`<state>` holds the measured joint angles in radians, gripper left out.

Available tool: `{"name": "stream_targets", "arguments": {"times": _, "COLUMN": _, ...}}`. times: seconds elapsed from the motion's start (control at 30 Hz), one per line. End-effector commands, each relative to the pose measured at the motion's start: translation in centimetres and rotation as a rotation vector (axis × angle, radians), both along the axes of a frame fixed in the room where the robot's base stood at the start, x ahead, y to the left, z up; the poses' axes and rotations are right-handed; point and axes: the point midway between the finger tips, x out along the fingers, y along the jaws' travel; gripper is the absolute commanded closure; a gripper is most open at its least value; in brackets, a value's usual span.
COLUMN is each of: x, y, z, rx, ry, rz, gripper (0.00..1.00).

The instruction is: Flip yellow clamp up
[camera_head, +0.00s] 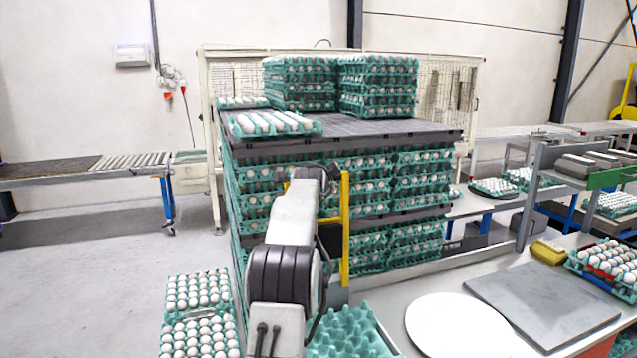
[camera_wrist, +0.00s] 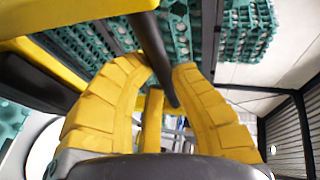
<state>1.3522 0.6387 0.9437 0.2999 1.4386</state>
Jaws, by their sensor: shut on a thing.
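The yellow clamp (camera_head: 345,230) stands upright at the front corner of the egg tray stack, just right of my arm, in the head view. In the wrist view a yellow beam of it (camera_wrist: 60,14) crosses the upper left, with a dark round bar (camera_wrist: 150,42) running down from it. My gripper (camera_wrist: 160,72) has two yellow ribbed fingers, one on each side of this dark bar. They are shut on it near its lower end. In the head view my arm hides the fingers and the grip.
Teal egg trays (camera_head: 420,175) are stacked right behind the clamp, with grey divider sheets (camera_head: 360,126) between layers. At the right a table holds a white round plate (camera_head: 460,328) and a grey slab (camera_head: 545,305).

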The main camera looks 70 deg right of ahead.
Motion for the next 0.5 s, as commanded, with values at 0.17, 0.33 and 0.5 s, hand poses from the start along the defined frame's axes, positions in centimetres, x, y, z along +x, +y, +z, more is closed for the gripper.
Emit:
{"name": "stream_targets", "arguments": {"times": 0.17, "x": 0.02, "y": 0.09, "z": 1.14, "rx": -0.022, "ry": -0.007, "rz": 0.000, "gripper": 0.72}}
{"name": "stream_targets", "arguments": {"times": 0.33, "x": 0.09, "y": 0.09, "z": 1.02, "rx": -0.020, "ry": -0.006, "rz": 0.001, "gripper": 0.57}}
{"name": "stream_targets", "arguments": {"times": 0.5, "x": 0.09, "y": 0.06, "z": 0.71, "rx": -0.013, "ry": -0.004, "rz": 0.001, "gripper": 0.50}}
